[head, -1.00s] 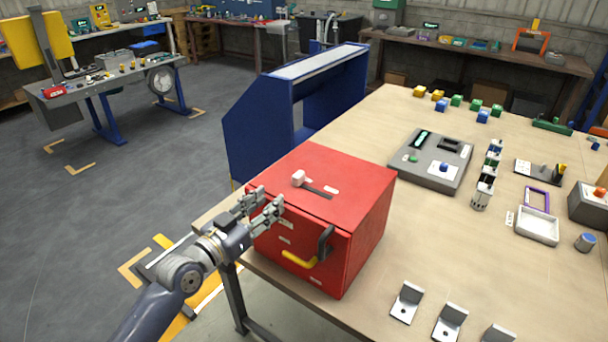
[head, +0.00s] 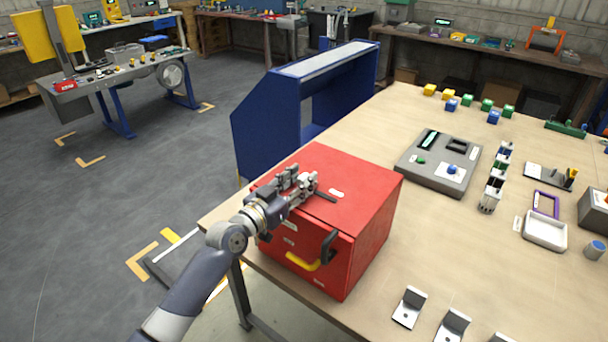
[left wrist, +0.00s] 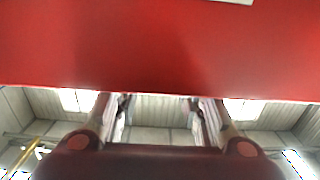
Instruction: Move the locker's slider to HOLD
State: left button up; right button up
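The red locker (head: 370,220) stands on the near left part of the table. It has a yellow handle (head: 303,264) and a black handle (head: 328,246) on its front. The slider's dark slot (head: 325,197) shows in part on its top, beside a small white label (head: 336,193). The white slider knob is hidden or cannot be told apart from the fingers. My left gripper (head: 303,182) is over the locker's top at the slot's left end. Its fingers stand apart in the left wrist view (left wrist: 160,110), with red locker surface (left wrist: 160,45) above them. My right gripper is not in view.
A blue open-fronted cabinet (head: 265,125) stands behind the locker. A grey panel (head: 440,175) and a white tray (head: 545,232) lie to the right. Metal brackets (head: 409,307) lie near the front edge. The wooden tabletop (head: 420,240) between them is clear.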

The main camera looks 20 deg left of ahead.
aim_at(332, 200)
pick_arm(q)
jog(key=shift+w+d, duration=0.2)
jog(key=shift+w, duration=0.45)
jog(key=shift+w+d, duration=0.1)
jog(key=shift+w, duration=0.15)
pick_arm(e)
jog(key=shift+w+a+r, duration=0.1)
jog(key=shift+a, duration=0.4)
